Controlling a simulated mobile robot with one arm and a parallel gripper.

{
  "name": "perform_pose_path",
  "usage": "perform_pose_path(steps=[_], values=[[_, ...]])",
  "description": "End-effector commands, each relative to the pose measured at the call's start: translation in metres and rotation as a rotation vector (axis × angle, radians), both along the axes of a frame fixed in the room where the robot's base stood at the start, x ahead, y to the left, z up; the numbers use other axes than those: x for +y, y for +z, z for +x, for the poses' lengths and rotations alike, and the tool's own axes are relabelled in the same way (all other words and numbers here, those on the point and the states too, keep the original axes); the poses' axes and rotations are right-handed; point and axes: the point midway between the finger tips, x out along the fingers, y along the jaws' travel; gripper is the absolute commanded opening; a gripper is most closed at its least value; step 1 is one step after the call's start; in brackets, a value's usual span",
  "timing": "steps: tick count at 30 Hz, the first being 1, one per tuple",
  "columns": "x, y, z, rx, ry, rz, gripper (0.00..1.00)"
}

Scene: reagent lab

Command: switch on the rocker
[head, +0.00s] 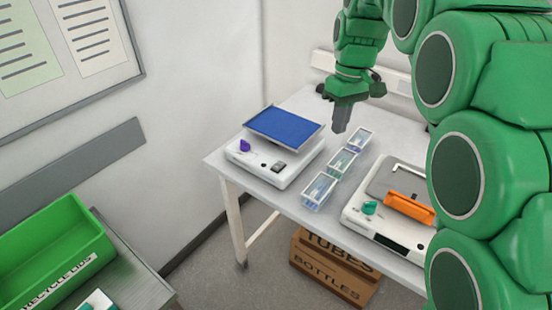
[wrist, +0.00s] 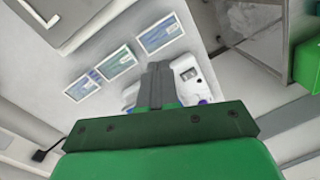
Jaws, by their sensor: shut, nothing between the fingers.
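The rocker (head: 262,168) is a white box with a tilted blue platform (head: 285,126) on top, on the left part of the table. Its front has a purple knob (head: 245,146) and a dark rocker switch (head: 279,167); I cannot tell the switch's position. My gripper (head: 340,129) is shut and empty, pointing down, right of the blue platform and apart from the switch. In the wrist view, my gripper's fingers (wrist: 159,68) are together and hide part of the rocker's white body (wrist: 196,76).
Three small clear containers stand in a row right of the rocker, one in the middle (head: 342,162). Right of them is a white device (head: 370,226) with an orange handle (head: 409,208) and teal knob. A cardboard box (head: 330,277) is under the table (head: 230,167). A green bin (head: 50,250) is left.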

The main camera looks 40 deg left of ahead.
Motion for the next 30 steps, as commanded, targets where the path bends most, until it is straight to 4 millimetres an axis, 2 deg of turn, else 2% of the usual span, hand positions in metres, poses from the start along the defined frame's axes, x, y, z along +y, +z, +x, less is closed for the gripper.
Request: perform_pose_path(steps=[3,12,18,24,30], values=[[0.03,-0.006,0.0,0.002,0.066,0.007,0.0],[0.1,-0.02,-0.009,0.003,0.229,0.031,0.0],[0.135,-0.027,-0.018,0.006,0.313,0.043,0.0],[0.151,-0.031,-0.023,0.007,0.352,0.048,0.0],[0.153,-0.032,-0.023,0.006,0.358,0.049,0.0]])
